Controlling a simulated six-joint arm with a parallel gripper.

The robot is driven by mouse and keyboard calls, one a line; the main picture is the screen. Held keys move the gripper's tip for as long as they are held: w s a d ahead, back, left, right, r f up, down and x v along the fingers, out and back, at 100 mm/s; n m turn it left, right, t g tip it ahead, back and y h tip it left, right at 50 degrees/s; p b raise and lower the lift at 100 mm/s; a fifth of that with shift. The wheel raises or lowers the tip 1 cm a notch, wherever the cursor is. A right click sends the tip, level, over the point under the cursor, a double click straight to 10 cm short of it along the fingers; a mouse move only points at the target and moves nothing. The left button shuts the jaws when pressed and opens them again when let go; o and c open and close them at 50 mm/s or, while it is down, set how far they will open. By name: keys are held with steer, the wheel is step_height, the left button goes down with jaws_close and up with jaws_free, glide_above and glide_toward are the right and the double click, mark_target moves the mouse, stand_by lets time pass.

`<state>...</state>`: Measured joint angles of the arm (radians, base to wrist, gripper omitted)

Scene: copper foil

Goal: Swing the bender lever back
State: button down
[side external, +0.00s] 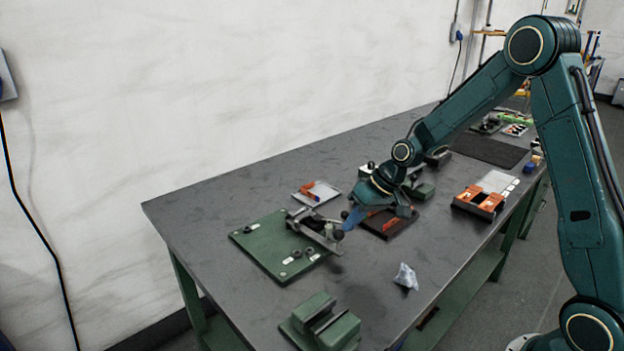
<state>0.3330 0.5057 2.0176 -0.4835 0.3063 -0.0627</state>
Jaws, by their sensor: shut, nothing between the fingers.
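The bender sits on a green base plate (268,250) on the near left part of the table. Its metal lever (318,238) lies across the plate's right side, with a dark round knob (338,235) at the right end. My gripper (346,224) is shut and empty, with its blue tip right beside the knob. I cannot tell whether the tip touches the lever.
A green vise-like block (320,325) stands at the table's front. A crumpled light cloth (405,277) lies to its right. A white tray with orange pieces (316,193) lies behind the bender. A dark tray (388,224) sits under my wrist. An orange-and-black holder (480,203) stands at the right edge.

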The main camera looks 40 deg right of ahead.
stand_by(0.4)
steer(key=shift+s+a+m+t+h, duration=0.15)
steer(key=shift+a+m, duration=0.2)
steer(key=shift+a, duration=0.3)
steer(key=shift+s+a+m+t+h, duration=0.15)
steer(key=shift+a+m, duration=0.2)
steer(key=shift+a, duration=0.3)
steer(key=w+a+m+h, duration=0.1)
steer(key=w+a+m, duration=0.1)
steer(key=a, duration=0.3)
steer(key=w+a+m+h, duration=0.2)
steer(key=a+m, duration=0.3)
steer(key=w+a+m+h, duration=0.2)
steer(key=a+m, duration=0.1)
steer(key=a, duration=0.2)
steer(key=shift+w+a+t, duration=0.1)
steer(key=shift+w+t, duration=0.1)
steer(key=shift+t, duration=0.2)
steer(key=w+a+m+g+h, duration=0.1)
steer(key=w+a+m, duration=0.3)
steer(key=w, duration=0.6)
steer(key=shift+a+h, duration=0.2)
steer(key=shift+h, duration=0.3)
steer(key=shift+s+r, duration=0.1)
steer(key=shift+s, duration=0.1)
